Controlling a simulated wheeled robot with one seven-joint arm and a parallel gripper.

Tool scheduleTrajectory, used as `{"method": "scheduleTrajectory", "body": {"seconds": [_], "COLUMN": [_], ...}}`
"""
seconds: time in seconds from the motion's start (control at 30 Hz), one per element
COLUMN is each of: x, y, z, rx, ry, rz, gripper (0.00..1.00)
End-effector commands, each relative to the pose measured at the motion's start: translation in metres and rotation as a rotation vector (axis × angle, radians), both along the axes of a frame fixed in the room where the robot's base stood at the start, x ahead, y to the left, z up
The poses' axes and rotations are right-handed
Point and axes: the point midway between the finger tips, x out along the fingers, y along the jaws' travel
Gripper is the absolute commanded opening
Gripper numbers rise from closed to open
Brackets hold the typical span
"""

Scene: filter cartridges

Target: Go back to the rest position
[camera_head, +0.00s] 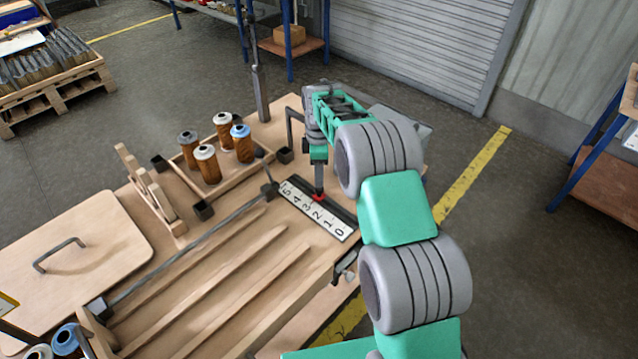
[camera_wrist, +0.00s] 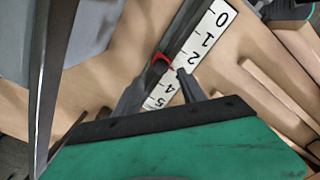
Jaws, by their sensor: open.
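My gripper (camera_wrist: 169,72) is open in the wrist view, its two fingertips apart on either side of a small red marker (camera_wrist: 163,60). The red marker (camera_head: 318,197) sits at a white number scale (camera_head: 330,220) on the wooden table, near the 2 and 3. The scale (camera_wrist: 213,27) also shows in the wrist view. In the head view my gripper (camera_head: 319,180) points down at the scale from above. I cannot tell whether the fingers touch the marker. Nothing is held between them that I can make out.
A wooden tray (camera_head: 187,170) with several brown filter cartridges (camera_head: 222,127) stands left of my gripper. A slatted wooden rack (camera_head: 205,285) lies in front, with a metal rod (camera_head: 190,245) along it. A lidded board (camera_head: 75,245) is at left. Floor space is free at right.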

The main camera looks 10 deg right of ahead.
Motion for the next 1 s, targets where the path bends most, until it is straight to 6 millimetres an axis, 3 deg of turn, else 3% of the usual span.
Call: {"method": "scheduleTrajectory", "body": {"seconds": [0.2,0.57,0.67,0.77,0.9,1.0], "x": [0.0,-0.001,-0.01,-0.037,-0.105,-0.16], "y": [0.0,0.0,-0.001,-0.004,-0.009,-0.012], "z": [0.021,0.024,0.044,0.083,0.134,0.155], "rx": [0.0,0.0,0.001,0.009,0.038,0.072], "ry": [0.001,-0.001,-0.02,-0.057,-0.121,-0.165], "rz": [0.0,-0.006,-0.07,-0.23,-0.543,-0.77], "gripper": [0.48,0.48,0.48,0.48,0.48,0.48]}}
